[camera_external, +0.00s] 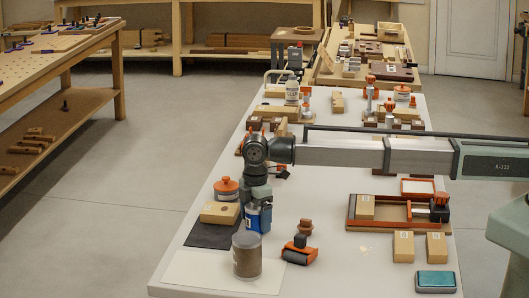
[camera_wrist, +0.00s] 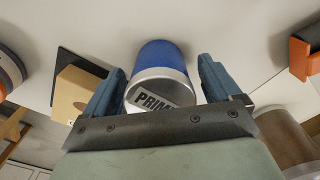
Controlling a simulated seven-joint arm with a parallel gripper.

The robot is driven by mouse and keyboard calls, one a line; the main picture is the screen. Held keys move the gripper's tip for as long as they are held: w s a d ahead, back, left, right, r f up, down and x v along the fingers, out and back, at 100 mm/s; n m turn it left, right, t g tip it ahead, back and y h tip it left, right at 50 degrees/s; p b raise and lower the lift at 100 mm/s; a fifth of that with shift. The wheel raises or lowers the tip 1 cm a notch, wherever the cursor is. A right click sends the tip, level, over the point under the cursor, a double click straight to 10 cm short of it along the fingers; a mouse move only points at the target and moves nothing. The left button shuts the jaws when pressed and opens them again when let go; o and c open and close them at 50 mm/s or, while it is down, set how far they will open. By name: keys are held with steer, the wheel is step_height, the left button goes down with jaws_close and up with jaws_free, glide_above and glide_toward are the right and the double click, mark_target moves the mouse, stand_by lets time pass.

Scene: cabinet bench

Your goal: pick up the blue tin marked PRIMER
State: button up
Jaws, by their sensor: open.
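The blue tin (camera_external: 258,218) stands on the white bench in the external view, right under my gripper (camera_external: 257,203). In the wrist view the blue tin (camera_wrist: 160,72) shows a silver rim and a pale label whose visible letters read "PRIM"; the rest of the word is hidden. My gripper (camera_wrist: 162,88) is open, with one blue-grey finger on each side of the tin. Gaps show between the fingers and the tin, so I see no grip on it.
A clear jar with brown contents (camera_external: 247,256) stands close in front of the tin. A wooden block (camera_external: 220,212) lies on a dark mat to the left, near an orange-lidded jar (camera_external: 226,188). An orange-and-black tool (camera_external: 300,250) lies to the right.

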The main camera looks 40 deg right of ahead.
steer(key=shift+c, duration=0.4)
steer(key=c, duration=1.2)
steer(key=shift+r, duration=0.1)
